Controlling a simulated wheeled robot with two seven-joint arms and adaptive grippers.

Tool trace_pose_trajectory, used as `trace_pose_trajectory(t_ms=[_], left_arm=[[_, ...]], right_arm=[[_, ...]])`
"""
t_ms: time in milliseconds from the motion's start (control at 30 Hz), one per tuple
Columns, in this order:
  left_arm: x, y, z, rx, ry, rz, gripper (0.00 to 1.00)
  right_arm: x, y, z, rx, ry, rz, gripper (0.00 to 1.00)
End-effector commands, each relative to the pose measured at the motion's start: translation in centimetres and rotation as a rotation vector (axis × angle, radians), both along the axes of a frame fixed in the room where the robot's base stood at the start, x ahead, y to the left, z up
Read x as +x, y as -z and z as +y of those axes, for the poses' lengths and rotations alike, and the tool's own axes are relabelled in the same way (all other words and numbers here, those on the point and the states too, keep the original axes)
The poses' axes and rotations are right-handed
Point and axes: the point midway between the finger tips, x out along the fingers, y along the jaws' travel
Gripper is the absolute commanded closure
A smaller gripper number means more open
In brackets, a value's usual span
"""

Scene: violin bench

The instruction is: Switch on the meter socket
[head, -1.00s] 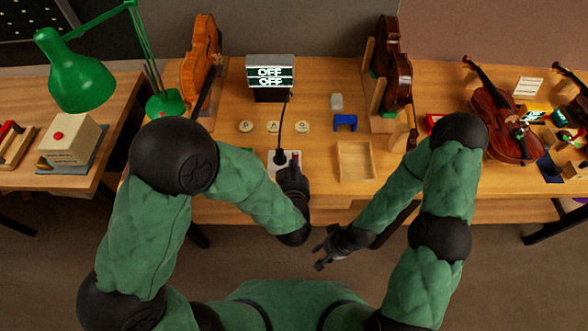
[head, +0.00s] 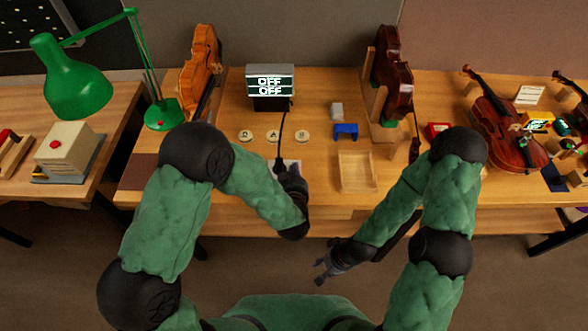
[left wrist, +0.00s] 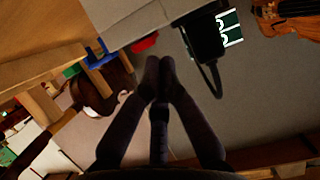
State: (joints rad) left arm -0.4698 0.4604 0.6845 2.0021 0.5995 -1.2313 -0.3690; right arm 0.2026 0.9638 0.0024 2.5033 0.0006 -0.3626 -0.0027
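The meter socket (head: 290,163) is a pale block at the front of the bench, partly hidden by my left gripper. In the left wrist view it appears as a light grey block (left wrist: 130,18), with a red piece at its edge, probably the switch, and a black plug (left wrist: 203,38) with a cable. The meter (head: 270,86) at the back reads OFF on two lines. My left gripper (head: 291,172) is over the socket; in the left wrist view its fingertips (left wrist: 160,70) are together, empty, near the red piece. Contact cannot be told. My right gripper (head: 319,272) is open and empty, before the bench.
Three round pale discs (head: 273,135), a blue holder (head: 345,130) and a wooden tray (head: 356,171) lie near the socket. Violins stand on both sides of the meter. A green lamp (head: 75,85) is at left. A black cable (head: 283,128) runs to the meter.

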Motion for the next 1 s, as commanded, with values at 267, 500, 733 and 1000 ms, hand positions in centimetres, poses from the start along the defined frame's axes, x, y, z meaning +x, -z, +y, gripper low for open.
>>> trace_pose_trajectory(t_ms=[267,500,733,1000], left_arm=[[-0.3,1.2,0.0,0.000,0.000,-0.004,1.00],[-0.3,1.1,0.0,0.001,0.000,-0.015,1.00],[-0.3,0.5,0.0,0.000,0.000,-0.016,1.00],[-0.3,-0.6,0.0,0.001,0.000,-0.016,1.00]], right_arm=[[0.0,1.2,0.0,0.000,0.000,0.000,0.60],[0.0,1.3,0.0,0.000,0.000,0.000,0.60],[0.0,0.9,0.0,0.000,0.000,0.000,0.60],[0.0,0.0,0.0,0.000,0.000,0.000,0.60]])
